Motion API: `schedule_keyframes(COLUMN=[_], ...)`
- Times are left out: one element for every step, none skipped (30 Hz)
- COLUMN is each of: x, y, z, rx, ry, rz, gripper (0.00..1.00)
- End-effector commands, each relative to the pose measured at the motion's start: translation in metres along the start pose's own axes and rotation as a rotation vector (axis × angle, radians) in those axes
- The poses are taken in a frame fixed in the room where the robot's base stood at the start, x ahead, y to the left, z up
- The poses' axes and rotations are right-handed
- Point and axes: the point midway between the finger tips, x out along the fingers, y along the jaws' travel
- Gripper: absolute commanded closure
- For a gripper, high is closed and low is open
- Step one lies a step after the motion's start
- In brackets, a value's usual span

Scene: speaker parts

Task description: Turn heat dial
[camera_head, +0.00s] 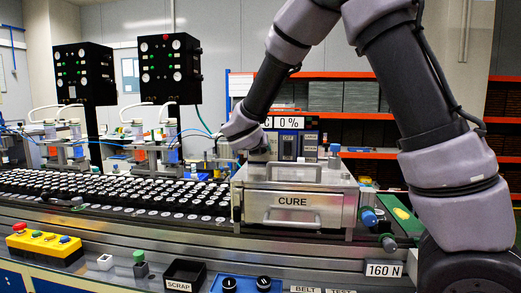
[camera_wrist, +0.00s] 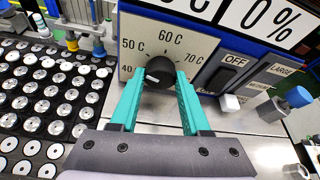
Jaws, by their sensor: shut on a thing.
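The heat dial (camera_wrist: 160,71) is a round black knob on a pale scale plate (camera_wrist: 135,28) marked 40 C, 50 C, 60 C and 70 C. Its white pointer mark is on its left side, toward the 40 C end. My gripper (camera_wrist: 160,84) has its two teal fingers on the left and right of the knob, shut on it. In the head view my gripper (camera_head: 247,145) is above the back left of the CURE box (camera_head: 292,202), and the dial cannot be made out there.
A switch marked OFF (camera_wrist: 236,63) and a 0% sign (camera_wrist: 270,18) are right of the dial. Trays of round parts (camera_head: 120,192) fill the left. A blue-capped valve (camera_wrist: 298,97) stands at the right. A yellow button box (camera_head: 45,242) is at the front left.

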Motion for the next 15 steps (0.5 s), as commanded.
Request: schedule_keyframes(x=[0.0001,-0.0001,0.0001,0.0001,0.0002,0.0002,0.0001,0.0003,0.0001,0.0003,0.0006,0.0003,0.0007,0.0006,0.0007], y=[-0.0016,-0.0013,-0.0018,-0.002,-0.0021,-0.0021,-0.0022,-0.0029,-0.0027,-0.0028,-0.0032,-0.0028,-0.0035,-0.0035,-0.0037], z=[-0.0004,-0.0004,-0.0008,-0.0009,-0.0011,-0.001,-0.0008,-0.0009,-0.0012,-0.0012,-0.0013,-0.0015,-0.0016,-0.0019,-0.0018], rx=[0.039,0.064,0.1,0.125,0.151,0.186,0.212,0.24,0.273,0.3,0.326,0.361,0.386,0.413,0.447], ry=[0.002,0.002,0.002,0.002,0.002,0.002,0.002,0.002,0.002,0.002,0.002,0.002,0.002,0.002,0.002], rz=[0.016,0.028,0.041,0.052,0.063,0.078,0.089,0.099,0.114,0.125,0.135,0.15,0.16,0.171,0.185], gripper=[1.0,1.0,1.0,1.0,1.0,1.0,1.0,1.0,1.0,1.0,1.0,1.0,1.0,1.0,1.0])
